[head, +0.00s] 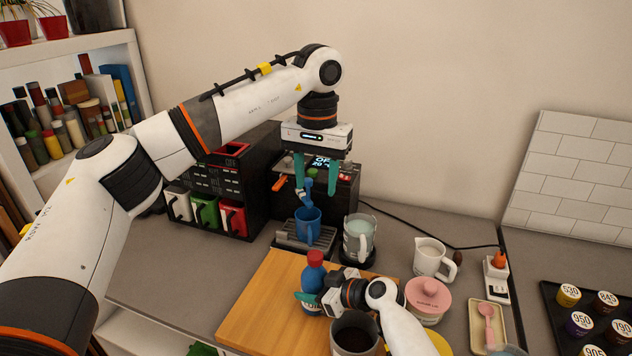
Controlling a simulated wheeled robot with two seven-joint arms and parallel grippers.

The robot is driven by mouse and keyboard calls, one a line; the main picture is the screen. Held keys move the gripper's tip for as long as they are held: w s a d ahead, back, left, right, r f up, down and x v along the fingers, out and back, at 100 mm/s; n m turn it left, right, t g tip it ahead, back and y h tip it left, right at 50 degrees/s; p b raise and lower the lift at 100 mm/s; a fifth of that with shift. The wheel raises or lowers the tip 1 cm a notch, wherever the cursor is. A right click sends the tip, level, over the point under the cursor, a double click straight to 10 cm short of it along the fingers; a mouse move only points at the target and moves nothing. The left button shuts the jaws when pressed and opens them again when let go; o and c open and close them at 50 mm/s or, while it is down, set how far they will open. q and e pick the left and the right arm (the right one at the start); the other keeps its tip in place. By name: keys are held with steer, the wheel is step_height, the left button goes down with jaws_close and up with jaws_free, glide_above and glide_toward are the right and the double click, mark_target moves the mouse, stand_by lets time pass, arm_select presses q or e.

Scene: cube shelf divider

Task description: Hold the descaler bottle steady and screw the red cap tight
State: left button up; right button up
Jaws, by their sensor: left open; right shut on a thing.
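The blue descaler bottle (313,279) stands upright on the wooden board (262,292), with the red cap (315,258) on its top. I cannot tell how tightly the cap sits. My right gripper (311,297) is shut on the bottle's body from the right, and its fingers hide part of the bottle. My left gripper (317,188) is open, pointing down with its teal fingers apart. It appears well above the cap in the picture, in front of the coffee machine (345,192), and does not touch the cap.
A blue mug (307,228) stands on the machine's drip tray, below my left gripper in the picture. A glass jug (359,236), white pitcher (430,257), pink pot (428,296) and dark-filled cup (355,335) stand to the right. The board's left part is clear.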

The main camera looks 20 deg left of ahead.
steer(key=o, duration=1.1)
steer(key=shift+o, duration=0.2)
steer(key=v, duration=1.2)
steer(key=shift+f, duration=0.15)
